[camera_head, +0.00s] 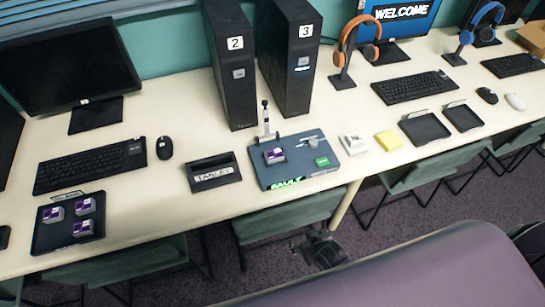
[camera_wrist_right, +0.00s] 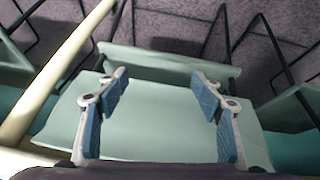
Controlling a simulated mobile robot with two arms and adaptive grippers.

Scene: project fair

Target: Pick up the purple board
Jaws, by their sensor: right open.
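One purple board (camera_head: 274,156) sits on the blue-grey test station (camera_head: 300,176), left of its middle. Three similar purple boards (camera_head: 83,228) lie in a black tray (camera_head: 60,241) at the left end of the table. My right gripper (camera_head: 322,250) is in front of the table's front edge, below and to the right of the test station, clear of every board. In the right wrist view my right gripper (camera_wrist_right: 162,88) has its two blue-padded fingers wide apart with nothing between them. My left gripper is not in view.
A green chair (camera_wrist_right: 165,130) is beneath my right gripper.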

